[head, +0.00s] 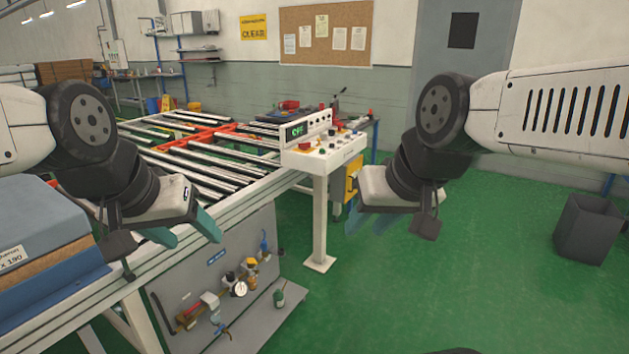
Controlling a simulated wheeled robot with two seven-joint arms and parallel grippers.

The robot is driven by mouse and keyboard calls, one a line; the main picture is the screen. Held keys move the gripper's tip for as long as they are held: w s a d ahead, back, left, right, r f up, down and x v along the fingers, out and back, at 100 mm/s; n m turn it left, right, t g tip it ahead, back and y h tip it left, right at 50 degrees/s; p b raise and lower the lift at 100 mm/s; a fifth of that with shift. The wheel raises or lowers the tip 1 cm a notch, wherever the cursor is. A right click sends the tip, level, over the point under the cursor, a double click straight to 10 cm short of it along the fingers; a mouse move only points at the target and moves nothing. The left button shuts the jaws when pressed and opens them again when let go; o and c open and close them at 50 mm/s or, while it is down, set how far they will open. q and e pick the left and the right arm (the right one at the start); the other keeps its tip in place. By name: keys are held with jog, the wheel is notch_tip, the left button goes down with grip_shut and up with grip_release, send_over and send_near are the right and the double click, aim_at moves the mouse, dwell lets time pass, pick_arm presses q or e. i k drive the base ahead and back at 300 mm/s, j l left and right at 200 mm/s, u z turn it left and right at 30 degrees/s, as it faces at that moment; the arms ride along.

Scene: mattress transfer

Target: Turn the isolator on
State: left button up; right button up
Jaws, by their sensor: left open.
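A white control console (322,152) stands on a post at the end of the roller conveyor, with several buttons and a small green-lit display (298,130). A yellow box (353,183) shows behind the console, partly hidden by my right arm. I cannot tell for sure which part is the isolator. My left gripper (184,231) is open and empty, over the conveyor's near edge, left of the console. My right gripper (370,223) looks open and empty, in front and to the right of the console post. Neither touches the console.
The roller conveyor (225,180) runs back left. A blue mattress (38,225) lies at the left edge. A grey panel with valves and a gauge (228,290) hangs below the conveyor. A dark bin (588,228) stands right. Green floor (480,270) is clear between.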

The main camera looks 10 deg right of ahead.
aim_at(304, 147)
jog(key=i+l+u, duration=0.3)
jog(key=i+l, duration=0.5)
jog(key=i, duration=0.5)
jog(key=i+l+u, duration=0.3)
jog(key=i+l, duration=0.75)
jog(key=i, duration=0.15)
